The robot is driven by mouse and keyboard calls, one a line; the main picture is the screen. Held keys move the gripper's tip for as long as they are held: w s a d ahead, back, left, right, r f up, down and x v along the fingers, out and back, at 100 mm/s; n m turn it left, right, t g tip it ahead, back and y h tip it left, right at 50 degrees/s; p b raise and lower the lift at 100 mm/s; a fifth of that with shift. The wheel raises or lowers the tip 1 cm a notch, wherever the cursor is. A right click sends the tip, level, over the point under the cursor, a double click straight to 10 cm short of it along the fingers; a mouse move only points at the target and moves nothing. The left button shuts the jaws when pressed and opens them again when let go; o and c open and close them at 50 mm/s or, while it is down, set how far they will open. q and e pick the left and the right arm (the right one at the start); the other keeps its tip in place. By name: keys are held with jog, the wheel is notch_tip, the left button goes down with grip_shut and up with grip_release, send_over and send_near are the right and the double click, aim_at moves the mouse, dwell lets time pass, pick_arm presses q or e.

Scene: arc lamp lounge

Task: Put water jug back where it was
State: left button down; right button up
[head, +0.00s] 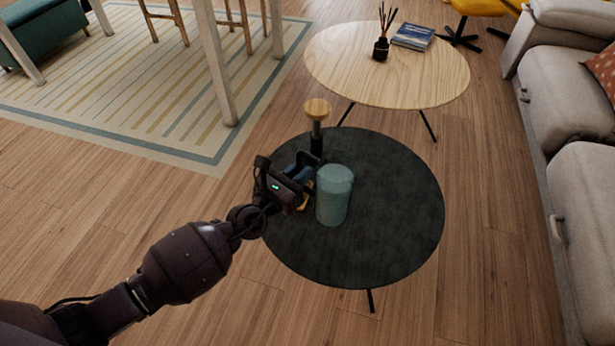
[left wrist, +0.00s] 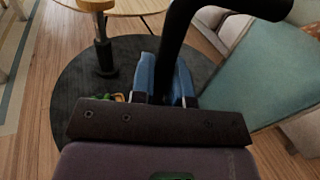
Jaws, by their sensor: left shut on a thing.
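The water jug (head: 335,195) is a teal, upright cylinder at the round dark table (head: 395,220) in the head view. In the left wrist view the teal jug (left wrist: 262,85) fills the right side, with its black handle (left wrist: 172,60) in front. My left gripper (head: 302,186) is at the jug's left side. Its blue fingers (left wrist: 166,80) are shut on the black handle. I cannot tell whether the jug's base touches the table. My right gripper is not in view.
A wood-topped black grinder (head: 317,125) stands behind the gripper. A small yellow item (head: 303,206) is partly hidden beside the jug. The dark table's right side is clear. A pale wooden table (head: 340,60) with a diffuser (head: 381,48) and book (head: 413,36) stands behind; a sofa (head: 580,160) is right.

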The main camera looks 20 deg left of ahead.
pick_arm(q)
notch_tip(320, 180, down, 15)
jog(key=b, duration=0.6)
jog(key=shift+r+b, duration=0.1)
jog(key=shift+b, duration=0.3)
jog(key=shift+f, duration=0.55)
jog(key=shift+w+r, duration=0.1)
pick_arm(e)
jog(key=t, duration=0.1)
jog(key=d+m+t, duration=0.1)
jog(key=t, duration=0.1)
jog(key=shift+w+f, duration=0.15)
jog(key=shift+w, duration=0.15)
pick_arm(q)
jog(key=c, duration=1.1)
grip_release()
jog(key=shift+f, duration=0.25)
